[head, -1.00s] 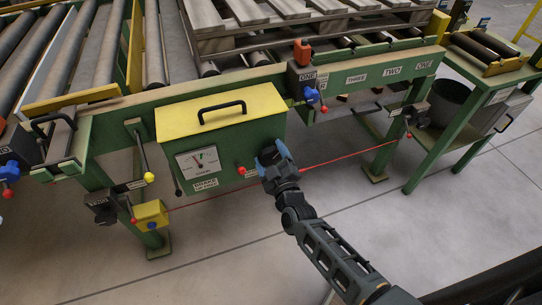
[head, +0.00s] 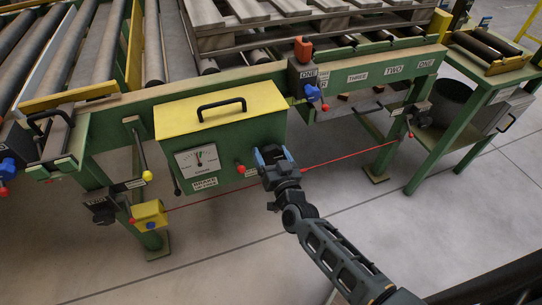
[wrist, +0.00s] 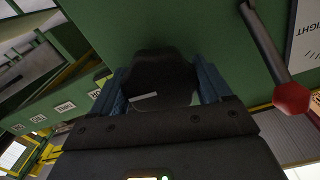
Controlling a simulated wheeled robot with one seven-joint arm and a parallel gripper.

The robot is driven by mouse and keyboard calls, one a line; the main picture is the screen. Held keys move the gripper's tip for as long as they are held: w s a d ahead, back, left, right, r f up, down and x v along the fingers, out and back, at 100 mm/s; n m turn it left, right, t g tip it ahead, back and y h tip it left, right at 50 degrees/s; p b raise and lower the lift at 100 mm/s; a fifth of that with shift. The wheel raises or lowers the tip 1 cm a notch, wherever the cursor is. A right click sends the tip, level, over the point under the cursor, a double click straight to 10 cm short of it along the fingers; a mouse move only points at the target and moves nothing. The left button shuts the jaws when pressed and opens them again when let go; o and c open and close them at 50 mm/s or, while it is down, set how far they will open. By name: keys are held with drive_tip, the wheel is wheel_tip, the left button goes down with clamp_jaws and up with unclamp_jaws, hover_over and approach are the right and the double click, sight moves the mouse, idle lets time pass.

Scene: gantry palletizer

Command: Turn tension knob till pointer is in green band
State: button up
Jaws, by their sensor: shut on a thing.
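The tension knob (wrist: 158,72) is a dark, faceted knob on the green box face, between my blue fingertips in the wrist view. My gripper (head: 271,155) is shut on it at the lower right of the yellow-lidded box (head: 210,108). In the head view the knob is hidden by my gripper. The gauge (head: 197,160) is a white dial on the left of the box front. Its dark pointer stands about upright. The dial is too small to tell whether the pointer lies in the green band.
A lever with a red ball (head: 240,169) sticks out just left of my gripper, and its red ball also shows in the wrist view (wrist: 291,98). A red cord (head: 335,160) runs behind to the right. Open floor (head: 240,250) lies in front.

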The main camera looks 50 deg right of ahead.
drive_tip(key=m+b, duration=0.1)
drive_tip(key=m, duration=0.4)
drive_tip(key=shift+f+b, duration=0.15)
drive_tip(key=shift+b, duration=0.15)
drive_tip(key=m+b, duration=0.1)
drive_tip(key=m, duration=0.4)
drive_tip(key=shift+a+m+b, duration=0.1)
drive_tip(key=shift+m+b, duration=0.25)
drive_tip(key=shift+m, duration=0.05)
drive_tip(key=o, duration=1)
drive_tip(key=shift+s, duration=0.1)
drive_tip(key=v, duration=0.7)
drive_tip(key=shift+s+a, duration=0.2)
drive_tip(key=shift+s, duration=0.05)
